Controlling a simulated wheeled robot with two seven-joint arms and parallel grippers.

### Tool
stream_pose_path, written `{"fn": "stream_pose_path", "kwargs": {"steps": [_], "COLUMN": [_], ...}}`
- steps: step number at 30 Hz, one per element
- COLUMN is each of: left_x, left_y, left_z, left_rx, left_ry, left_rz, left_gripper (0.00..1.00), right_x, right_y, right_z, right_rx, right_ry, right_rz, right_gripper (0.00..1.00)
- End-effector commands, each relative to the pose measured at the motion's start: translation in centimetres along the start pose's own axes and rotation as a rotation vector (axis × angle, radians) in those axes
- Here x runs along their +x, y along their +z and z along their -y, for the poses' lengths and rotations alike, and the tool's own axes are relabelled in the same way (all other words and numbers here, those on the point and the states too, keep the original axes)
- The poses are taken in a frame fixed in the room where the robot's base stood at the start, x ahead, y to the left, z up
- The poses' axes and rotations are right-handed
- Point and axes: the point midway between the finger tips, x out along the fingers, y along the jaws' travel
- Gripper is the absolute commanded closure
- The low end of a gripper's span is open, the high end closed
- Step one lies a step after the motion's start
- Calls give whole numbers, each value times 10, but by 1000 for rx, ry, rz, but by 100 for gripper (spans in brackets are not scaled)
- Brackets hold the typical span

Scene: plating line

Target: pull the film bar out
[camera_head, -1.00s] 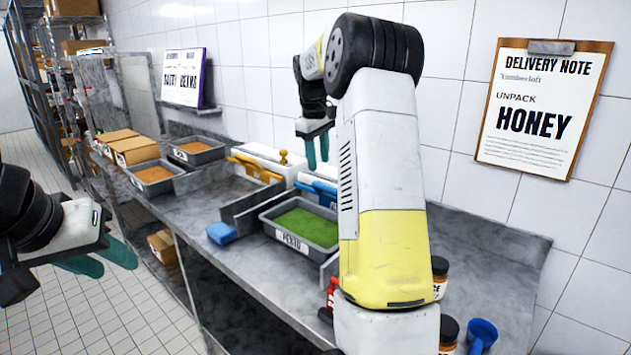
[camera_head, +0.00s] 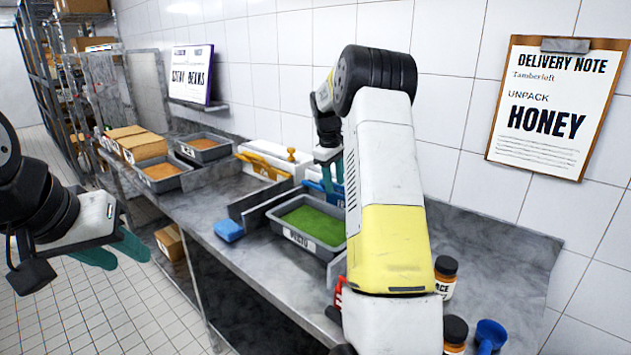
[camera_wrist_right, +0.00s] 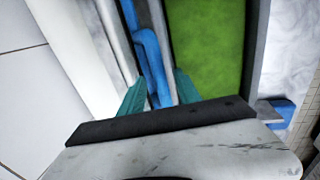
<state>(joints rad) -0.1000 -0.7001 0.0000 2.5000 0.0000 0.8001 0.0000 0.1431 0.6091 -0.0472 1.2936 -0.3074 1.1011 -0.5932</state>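A blue bar with a raised handle (camera_head: 314,186) lies along a white box behind the green pesto tray; I take it as the film bar. In the right wrist view the blue bar (camera_wrist_right: 152,58) runs between my fingers. My right gripper (camera_head: 330,172) is just above it, pointing down, with its teal fingers apart on either side of the blue handle (camera_wrist_right: 160,92). I cannot see contact. My right arm hides part of the box. My left gripper (camera_head: 116,252) is in front of the counter at the left, fingers apart and empty.
The green pesto tray (camera_head: 288,236) stands right beside the blue bar. A white box with an orange bar (camera_head: 262,165) stands to its left. A blue sponge (camera_head: 229,231) lies near the counter edge. Jars (camera_head: 445,277) and a blue scoop (camera_head: 490,333) stand at the right.

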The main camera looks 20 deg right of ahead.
Motion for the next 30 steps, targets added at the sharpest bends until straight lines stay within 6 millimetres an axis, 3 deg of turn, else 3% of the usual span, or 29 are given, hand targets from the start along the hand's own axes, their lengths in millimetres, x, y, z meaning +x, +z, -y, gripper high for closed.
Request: {"fn": "stream_pose_path", "kwargs": {"steps": [4, 10, 30], "left_x": [0, 0, 0], "left_y": [0, 0, 0], "left_z": [0, 0, 0], "left_rx": [0, 0, 0], "left_ry": [0, 0, 0], "left_rz": [0, 0, 0], "left_gripper": [64, 64, 64], "right_x": [0, 0, 0], "right_y": [0, 0, 0], "right_z": [0, 0, 0], "right_rx": [0, 0, 0], "right_ry": [0, -1, 0], "right_rz": [0, 0, 0], "right_gripper": [62, 100, 100]}}
